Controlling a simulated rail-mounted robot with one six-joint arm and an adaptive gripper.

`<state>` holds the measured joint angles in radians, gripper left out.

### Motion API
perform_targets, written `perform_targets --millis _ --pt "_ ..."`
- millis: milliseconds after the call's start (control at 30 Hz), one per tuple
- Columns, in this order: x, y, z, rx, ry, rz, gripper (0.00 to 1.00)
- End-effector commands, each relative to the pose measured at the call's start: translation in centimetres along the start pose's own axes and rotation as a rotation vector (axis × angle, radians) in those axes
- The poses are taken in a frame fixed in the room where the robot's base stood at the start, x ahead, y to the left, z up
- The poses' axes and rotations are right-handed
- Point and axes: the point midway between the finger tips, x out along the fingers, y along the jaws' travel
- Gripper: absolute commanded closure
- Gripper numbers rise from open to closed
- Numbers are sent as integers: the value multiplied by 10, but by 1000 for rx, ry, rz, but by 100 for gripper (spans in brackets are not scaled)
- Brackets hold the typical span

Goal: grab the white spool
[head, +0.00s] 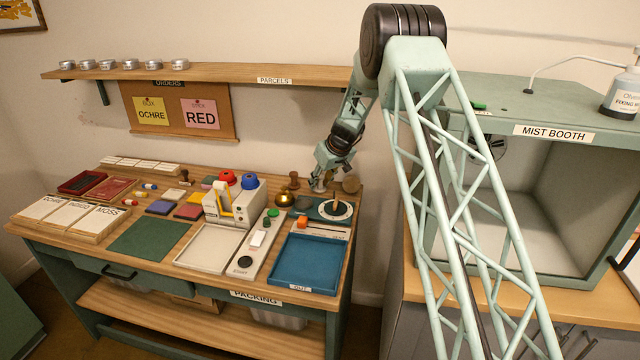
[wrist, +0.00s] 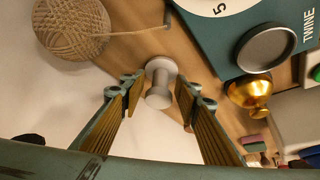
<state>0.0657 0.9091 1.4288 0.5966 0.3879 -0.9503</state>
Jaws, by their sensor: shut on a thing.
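The white spool (wrist: 159,98) is in the middle of the wrist view, between the two fingers of my gripper (wrist: 159,82). My gripper is shut on it, with one finger at each side. In the head view my gripper (head: 322,176) is low over the back right corner of the packing table (head: 348,212). The spool is too small there to make out clearly. I cannot tell whether its base touches the table.
The mist booth (head: 540,170) stands right of the table.

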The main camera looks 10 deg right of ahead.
Motion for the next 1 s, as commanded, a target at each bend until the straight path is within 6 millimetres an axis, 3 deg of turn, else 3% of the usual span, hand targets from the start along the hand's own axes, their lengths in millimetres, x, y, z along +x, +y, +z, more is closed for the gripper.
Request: perform_targets --millis 367,1000 --pt "-28 -20 5 0 1 0 82" --pt "-94 -78 35 -2 1 0 82"
